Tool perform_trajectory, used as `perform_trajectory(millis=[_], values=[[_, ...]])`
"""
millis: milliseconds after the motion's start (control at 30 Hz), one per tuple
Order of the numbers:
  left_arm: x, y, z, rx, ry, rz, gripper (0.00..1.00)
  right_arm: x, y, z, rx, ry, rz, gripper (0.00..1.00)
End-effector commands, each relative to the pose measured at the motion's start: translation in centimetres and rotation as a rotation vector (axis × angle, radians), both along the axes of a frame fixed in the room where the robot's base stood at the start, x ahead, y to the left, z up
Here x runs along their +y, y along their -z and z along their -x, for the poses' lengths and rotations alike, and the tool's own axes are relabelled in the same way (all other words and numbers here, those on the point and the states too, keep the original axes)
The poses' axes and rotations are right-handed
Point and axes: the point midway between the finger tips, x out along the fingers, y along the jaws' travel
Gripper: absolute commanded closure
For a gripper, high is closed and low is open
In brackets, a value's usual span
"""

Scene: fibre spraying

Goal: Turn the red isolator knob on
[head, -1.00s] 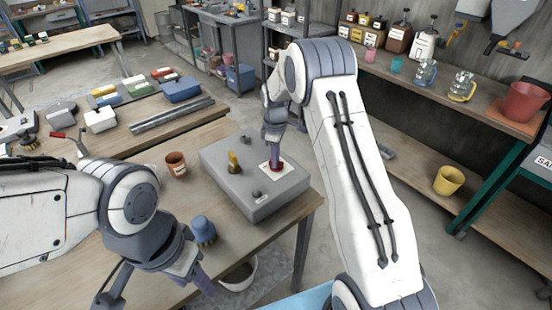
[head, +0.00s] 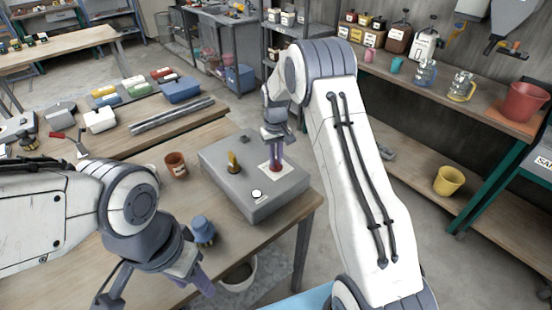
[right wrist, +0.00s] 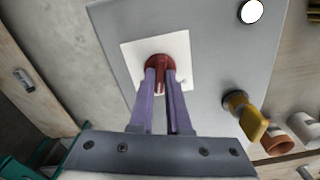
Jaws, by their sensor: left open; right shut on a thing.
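The red isolator knob (right wrist: 158,64) sits on a square white plate (right wrist: 128,62) on top of a grey box (head: 222,187). My right gripper (head: 277,165) points down onto the knob, its purple fingers shut on the knob's sides in the right wrist view. In the head view the fingers largely hide the knob. A round lamp (head: 256,193) on the box glows white; it also shows in the right wrist view (right wrist: 250,11). My left gripper (head: 204,284) is open and empty at the table's front edge, away from the box.
A yellow handle (head: 233,162) stands up from the box near the knob. A terracotta pot (head: 176,164) and a blue object (head: 203,231) stand on the table (head: 140,225) left of the box.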

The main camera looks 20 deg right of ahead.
Motion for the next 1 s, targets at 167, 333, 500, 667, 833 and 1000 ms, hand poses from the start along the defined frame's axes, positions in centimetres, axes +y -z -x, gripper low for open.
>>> perform_trajectory(millis=[167, 333, 500, 667, 833, 1000], values=[[0.00, 0.01, 0.00, 0.000, 0.000, 0.000, 0.50, -0.06, -0.19, -0.16, -0.006, 0.149, 0.000, 1.00], [0.00, 0.01, 0.00, 0.000, 0.000, 0.000, 0.50, -0.08, -0.21, -0.17, -0.006, 0.266, 0.000, 1.00], [0.00, 0.02, 0.00, 0.000, 0.000, 0.000, 0.50, -0.10, -0.22, -0.19, -0.007, 0.348, 0.000, 1.00], [0.00, 0.03, 0.00, 0.000, 0.000, 0.000, 0.50, -0.11, -0.24, -0.20, -0.008, 0.395, -0.001, 1.00], [0.00, 0.03, 0.00, 0.000, 0.000, 0.000, 0.50, -0.12, -0.25, -0.21, -0.008, 0.416, -0.001, 1.00], [0.00, 0.02, 0.00, 0.000, 0.000, 0.000, 0.50, -0.13, -0.26, -0.23, -0.009, 0.421, -0.001, 1.00]])
